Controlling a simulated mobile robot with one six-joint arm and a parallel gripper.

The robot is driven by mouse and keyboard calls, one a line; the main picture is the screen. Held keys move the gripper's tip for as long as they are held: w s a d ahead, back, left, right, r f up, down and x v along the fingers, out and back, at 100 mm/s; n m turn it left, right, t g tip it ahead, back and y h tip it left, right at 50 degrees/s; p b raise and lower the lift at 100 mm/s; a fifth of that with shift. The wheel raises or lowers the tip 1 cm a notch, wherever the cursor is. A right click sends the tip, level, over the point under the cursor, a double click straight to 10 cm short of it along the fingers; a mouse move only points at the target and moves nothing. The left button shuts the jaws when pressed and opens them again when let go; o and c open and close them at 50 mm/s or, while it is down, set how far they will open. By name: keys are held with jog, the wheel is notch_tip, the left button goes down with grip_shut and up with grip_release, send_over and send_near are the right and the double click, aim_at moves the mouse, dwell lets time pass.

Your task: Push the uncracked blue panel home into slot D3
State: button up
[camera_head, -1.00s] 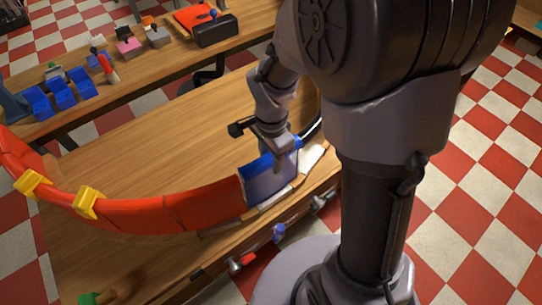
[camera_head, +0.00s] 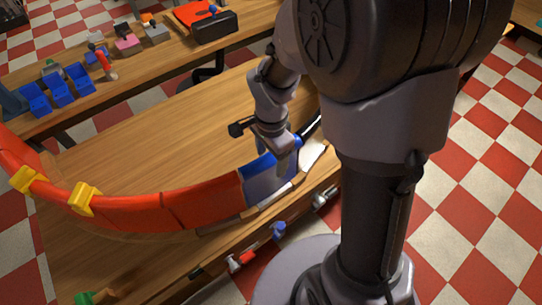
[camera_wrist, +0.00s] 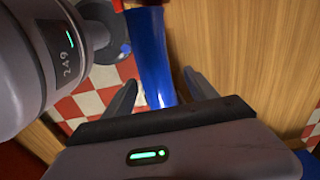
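The blue panel (camera_head: 258,182) stands on the near right part of the ring, beside the end of the red panels (camera_head: 165,212). My gripper (camera_head: 284,162) is at its right part, close to the upper edge, and hides some of it. In the wrist view the blue panel (camera_wrist: 152,55) runs as a long blue strip toward the space between my fingers (camera_wrist: 160,90). The fingers are apart, with a gap showing on each side of the strip. I cannot tell whether they touch it, nor how deep the panel sits. No slot label is legible.
Yellow clips (camera_head: 82,198) sit on the red ring at left. Blue bins (camera_head: 60,92) and small tools stand on the back bench. Coloured handles (camera_head: 278,231) stick out along the near bench edge. The tabletop (camera_head: 150,150) inside the ring is clear.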

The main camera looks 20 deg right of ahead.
notch_tip(320, 180, up, 18)
jog(key=f+p, duration=0.1)
jog(key=p, duration=0.6)
jog(key=s+a+r+n+t+y+b, duration=0.1)
jog(key=s+a+r+n+t+b, duration=0.1)
jog(key=s+n, duration=0.3)
jog(key=s+a+r+n+t+y+b, duration=0.1)
jog(key=s+a+r+n+t+b, duration=0.1)
jog(key=s+n, duration=0.3)
jog(key=s+r+t, duration=0.1)
jog(key=s, duration=0.2)
jog(key=shift+t, duration=0.3)
jog(key=shift+w, duration=0.1)
